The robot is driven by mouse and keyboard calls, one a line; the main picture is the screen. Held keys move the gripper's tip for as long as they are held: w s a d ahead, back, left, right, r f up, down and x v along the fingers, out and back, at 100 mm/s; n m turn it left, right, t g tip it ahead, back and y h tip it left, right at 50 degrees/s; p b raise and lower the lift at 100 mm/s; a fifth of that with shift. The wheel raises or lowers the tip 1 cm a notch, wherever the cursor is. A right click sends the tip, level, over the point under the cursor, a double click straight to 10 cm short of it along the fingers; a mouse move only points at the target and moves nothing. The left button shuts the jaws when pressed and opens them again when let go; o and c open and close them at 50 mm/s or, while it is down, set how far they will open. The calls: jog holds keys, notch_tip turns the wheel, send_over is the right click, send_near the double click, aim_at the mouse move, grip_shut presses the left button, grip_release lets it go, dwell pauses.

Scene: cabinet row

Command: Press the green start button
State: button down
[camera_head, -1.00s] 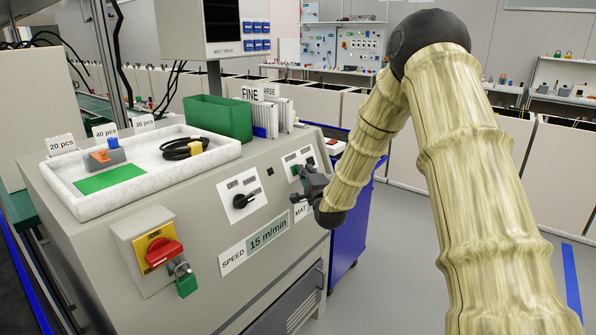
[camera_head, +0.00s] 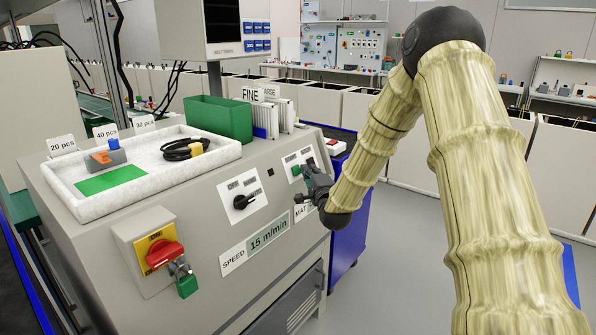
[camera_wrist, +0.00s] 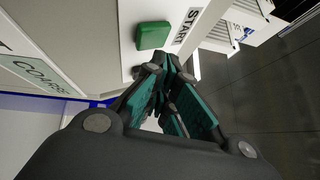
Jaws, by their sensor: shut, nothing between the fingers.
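The green start button (camera_wrist: 152,36) is a square green cap on a white plate, beside the label START (camera_wrist: 187,26) in the wrist view. In the head view the button (camera_head: 296,170) is a small green spot on the machine's sloping front, right of the black knob. My gripper (camera_wrist: 166,64) is shut and empty, with its dark and teal fingers pointing at the panel. In the wrist view its tips lie just below the button and do not cover it. The head view also shows my gripper (camera_head: 306,172) close to the button. I cannot tell the gap in depth.
Left of the button are a black selector knob (camera_head: 241,202) and a red switch (camera_head: 164,254) with a padlock (camera_head: 186,285). A white tray (camera_head: 225,150) and green bin (camera_head: 219,118) stand on top. A blue cart (camera_head: 349,225) stands right of the machine.

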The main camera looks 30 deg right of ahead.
jog(key=s, duration=0.1)
jog(key=s+d+r+p, duration=0.1)
jog(key=s, duration=0.1)
jog(key=s+r+p, duration=0.1)
jog(key=shift+s+d, duration=0.15)
jog(key=shift+d, duration=0.2)
